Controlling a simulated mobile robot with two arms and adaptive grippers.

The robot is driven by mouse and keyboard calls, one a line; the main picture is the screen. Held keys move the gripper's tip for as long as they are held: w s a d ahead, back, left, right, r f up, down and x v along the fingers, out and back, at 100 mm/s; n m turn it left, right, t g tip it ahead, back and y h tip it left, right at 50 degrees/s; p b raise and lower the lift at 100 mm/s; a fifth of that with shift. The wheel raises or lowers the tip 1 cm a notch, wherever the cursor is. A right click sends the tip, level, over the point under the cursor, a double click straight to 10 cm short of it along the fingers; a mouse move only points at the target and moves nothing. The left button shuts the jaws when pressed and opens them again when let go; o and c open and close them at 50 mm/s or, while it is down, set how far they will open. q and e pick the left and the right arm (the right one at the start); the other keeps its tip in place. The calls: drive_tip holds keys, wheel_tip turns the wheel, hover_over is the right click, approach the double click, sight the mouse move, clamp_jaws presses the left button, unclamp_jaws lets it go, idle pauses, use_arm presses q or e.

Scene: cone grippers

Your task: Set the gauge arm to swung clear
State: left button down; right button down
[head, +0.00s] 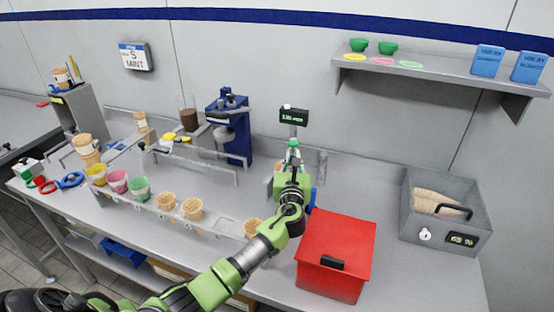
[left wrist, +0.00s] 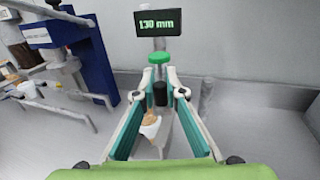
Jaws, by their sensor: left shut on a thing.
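The height gauge has a black display (head: 293,115) on a thin post, with a green cap (head: 293,142) below it. In the left wrist view the display (left wrist: 157,22) reads 130 mm, and the green cap (left wrist: 160,58) sits just above a black grip (left wrist: 160,94). My left gripper (head: 292,158) reaches up to the gauge from the front. In the left wrist view its fingertips (left wrist: 163,84) are on both sides of the black grip, shut on it. A cone in a white sleeve (left wrist: 150,128) shows below, between the fingers. The gauge arm's far end is largely hidden.
A red box (head: 338,245) stands close to the right of my left arm, and a grey bin (head: 440,212) farther right. A blue machine (head: 232,125) stands left of the gauge. Several cones and cups line the rack (head: 150,203) at left.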

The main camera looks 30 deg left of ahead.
use_arm(q)
drive_tip(key=w+d+n+g+y+b, duration=0.2)
drive_tip(key=d+y+b, duration=0.1)
drive_tip(key=shift+w+d+n+y, duration=0.15)
drive_tip(key=shift+n+y, duration=0.15)
drive_tip(key=shift+n, duration=0.1)
drive_tip(key=c, duration=2.1)
unclamp_jaws()
drive_tip(key=v, duration=1.2)
drive_tip(key=shift+r, duration=0.15)
drive_tip(key=shift+c, duration=0.2)
